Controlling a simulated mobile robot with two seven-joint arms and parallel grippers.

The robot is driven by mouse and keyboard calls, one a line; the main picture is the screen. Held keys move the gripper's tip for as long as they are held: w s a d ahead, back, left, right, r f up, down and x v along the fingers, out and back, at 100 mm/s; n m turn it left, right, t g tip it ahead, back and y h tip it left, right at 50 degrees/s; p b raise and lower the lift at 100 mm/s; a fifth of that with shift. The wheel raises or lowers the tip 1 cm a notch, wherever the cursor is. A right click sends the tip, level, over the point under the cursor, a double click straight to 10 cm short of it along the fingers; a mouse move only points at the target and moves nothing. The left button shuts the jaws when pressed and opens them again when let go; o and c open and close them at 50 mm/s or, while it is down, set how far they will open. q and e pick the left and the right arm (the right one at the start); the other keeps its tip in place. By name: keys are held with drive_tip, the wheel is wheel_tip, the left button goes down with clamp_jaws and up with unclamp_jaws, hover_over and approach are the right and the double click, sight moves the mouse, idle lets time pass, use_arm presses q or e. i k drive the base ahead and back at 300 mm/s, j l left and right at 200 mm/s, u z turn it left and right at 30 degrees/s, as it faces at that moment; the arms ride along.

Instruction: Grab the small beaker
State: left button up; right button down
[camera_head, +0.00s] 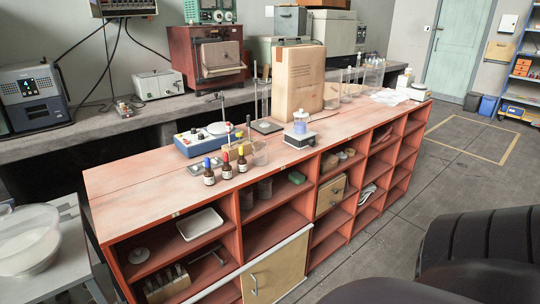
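A small clear beaker-like vessel with bluish contents (300,122) stands upright on a small white and dark scale-like device (299,140) near the middle of the red bench. I cannot tell which of the two is the small beaker. Neither of my grippers is in view. Dark rounded parts at the lower right look like my own arm.
A tall cardboard box (297,80) stands behind the scale. Several dropper bottles (226,165) stand near the front edge, and a blue device (205,140) sits behind them. The bench top (130,190) is bare at the left. Open shelves lie below.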

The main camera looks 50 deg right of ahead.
sight(299, 127)
drive_tip(key=z, duration=1.75)
drive_tip(key=u, duration=0.4)
drive_tip(key=i+l+u, duration=0.2)
drive_tip(key=u, duration=0.25)
drive_tip(key=i+l+u, duration=0.15)
drive_tip(key=l+u, duration=0.3)
drive_tip(key=i+l+u, duration=0.15)
drive_tip(key=l, duration=0.25)
drive_tip(key=l+u, duration=0.15)
drive_tip(key=l, duration=0.25)
drive_tip(key=i+l, duration=0.1)
drive_tip(key=l, duration=0.35)
drive_tip(key=i+l+u, duration=0.1)
drive_tip(key=l, duration=0.3)
